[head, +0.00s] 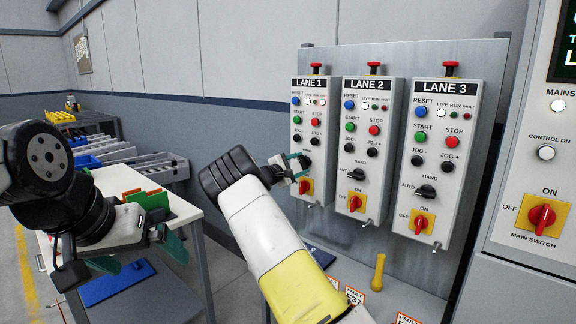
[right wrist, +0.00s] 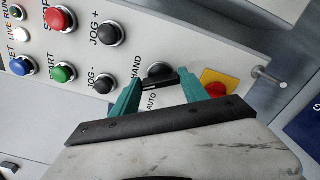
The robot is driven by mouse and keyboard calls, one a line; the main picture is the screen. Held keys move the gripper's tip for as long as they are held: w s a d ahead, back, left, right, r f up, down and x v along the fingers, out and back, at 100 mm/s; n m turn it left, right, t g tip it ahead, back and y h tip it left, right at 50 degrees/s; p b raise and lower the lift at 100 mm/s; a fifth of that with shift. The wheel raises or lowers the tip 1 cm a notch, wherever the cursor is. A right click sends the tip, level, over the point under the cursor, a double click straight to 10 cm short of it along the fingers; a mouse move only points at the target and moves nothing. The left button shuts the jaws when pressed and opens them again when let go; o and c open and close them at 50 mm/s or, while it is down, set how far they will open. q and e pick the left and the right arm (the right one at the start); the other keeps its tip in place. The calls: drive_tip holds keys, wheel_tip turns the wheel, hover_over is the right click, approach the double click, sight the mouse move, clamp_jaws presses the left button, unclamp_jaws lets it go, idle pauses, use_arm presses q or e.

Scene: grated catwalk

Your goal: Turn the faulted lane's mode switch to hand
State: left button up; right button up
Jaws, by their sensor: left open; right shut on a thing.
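The LANE 1 box (head: 310,88), LANE 2 box (head: 366,88) and LANE 3 box (head: 444,98) hang side by side on a grey panel. Lane 1's black mode switch (right wrist: 160,72) sits between the teal fingers of my right gripper (right wrist: 158,92), which is shut on it; the AUTO and HAND labels show beside it. Its exact pointing is unclear. The mode switches of lane 2 (head: 356,174) and lane 3 (head: 425,191) point toward AUTO. My left gripper (head: 140,250) is open and empty near the table.
Red and yellow isolator switches sit below the mode switches, lane 1's (right wrist: 215,90) close beside my right fingers. A main switch cabinet (head: 541,215) stands at the right. A white table (head: 185,208) with coloured items stands at the left.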

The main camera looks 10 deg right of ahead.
drive_tip(key=m, duration=0.6)
drive_tip(key=shift+f, duration=0.15)
idle(0.6)
drive_tip(key=o, duration=1.4)
drive_tip(key=shift+s, duration=0.1)
drive_tip(key=v, duration=0.7)
drive_tip(key=shift+s+a, duration=0.2)
drive_tip(key=shift+a, duration=0.1)
